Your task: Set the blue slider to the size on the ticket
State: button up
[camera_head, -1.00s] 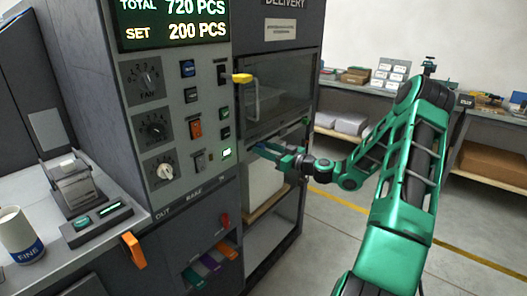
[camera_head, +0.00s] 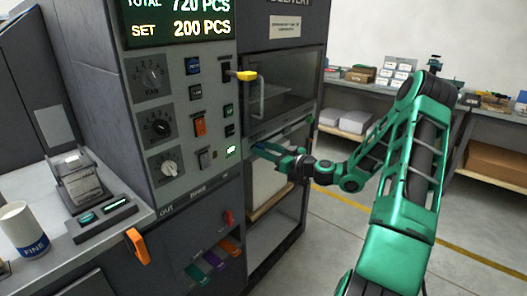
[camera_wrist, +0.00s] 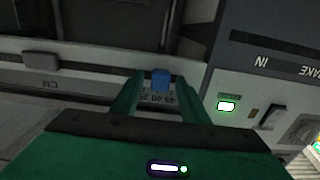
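The blue slider (camera_wrist: 161,80) shows in the wrist view as a small blue block at a pale scale strip with upside-down numbers (camera_wrist: 158,97). My gripper (camera_wrist: 160,88) has its two green fingers apart, one on each side of the slider, with gaps between. In the head view my gripper (camera_head: 262,152) is at the front of the machine, just below the glass delivery window. The slider is hard to make out there. A ticket with a readable size is not seen; a small printer-like device (camera_head: 80,182) stands on the left counter.
The machine's panel holds a display (camera_head: 185,20) reading TOTAL 720 PCS and SET 200 PCS, plus knobs, switches and a lit green button (camera_head: 231,151). A yellow-tipped handle (camera_head: 247,76) sticks out above my gripper. A mug (camera_head: 23,229) stands on the left counter. Floor at right is open.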

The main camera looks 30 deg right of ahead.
jog(key=v, duration=1)
jog(key=shift+s, duration=0.3)
jog(key=shift+d, duration=0.1)
jog(key=s+a+f+n+g, duration=0.1)
jog(key=s+a+f+g, duration=0.25)
jog(key=a+g, duration=0.2)
jog(key=s+a+f+n+g, duration=0.1)
jog(key=s+a+f+g, duration=0.2)
jog(key=s+a+g, duration=0.3)
jog(key=s+d+r+m+g+h, duration=0.1)
jog(key=s+r+m, duration=0.4)
jog(key=s, duration=0.8)
jog(key=s+d+r+m+g+h, duration=0.1)
jog(key=s+r+m+g+h, duration=0.3)
jog(key=s, duration=0.9)
jog(key=r+m+h, duration=0.1)
jog(key=m, duration=0.2)
jog(key=shift+s+r, duration=0.2)
jog(key=shift+r, duration=0.1)
